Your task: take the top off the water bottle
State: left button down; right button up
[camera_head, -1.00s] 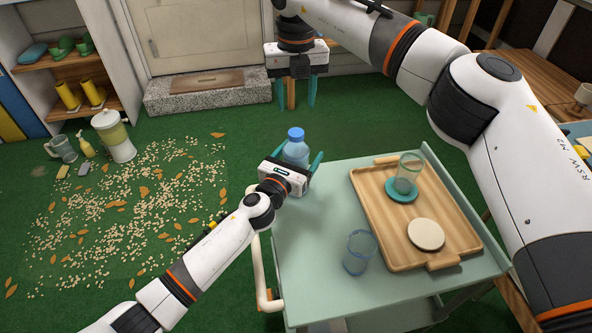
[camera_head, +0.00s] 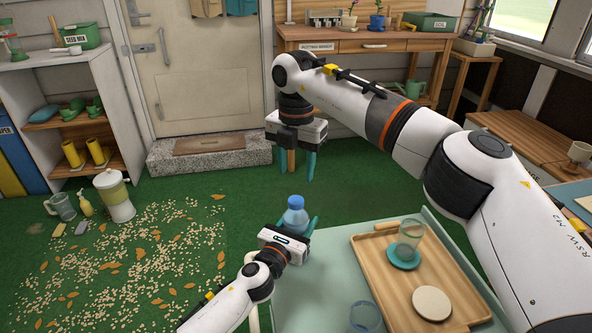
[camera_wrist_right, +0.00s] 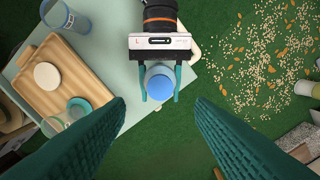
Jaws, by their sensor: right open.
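The water bottle (camera_head: 295,217) is clear blue with a blue cap (camera_head: 296,201). It is upright between the teal fingers of my left gripper (camera_head: 293,224), which is shut on its body and holds it just past the tray cart's edge. The right wrist view looks down on the cap (camera_wrist_right: 163,88) and on the left gripper (camera_wrist_right: 160,85). My right gripper (camera_head: 297,175) is open and empty, pointing down above the cap and apart from it. In the right wrist view its fingers (camera_wrist_right: 160,106) are spread wide, with the cap between and beyond the tips.
The pale green cart (camera_head: 310,262) bears a wooden tray (camera_head: 378,268) with a glass (camera_head: 410,236) on a teal coaster and a pale disc (camera_head: 432,303). Another glass (camera_head: 366,318) stands beside the tray. Spilled seed and a lidded jar (camera_head: 116,200) are on the floor at left.

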aim_at(296, 200)
jog(key=m, duration=0.6)
jog(key=shift+m, duration=0.4)
jog(key=m, duration=0.3)
jog(key=shift+m, duration=0.3)
jog(key=m, duration=0.4)
jog(key=shift+f, duration=4.05)
jog(key=shift+c, duration=0.3)
jog(key=c, duration=1)
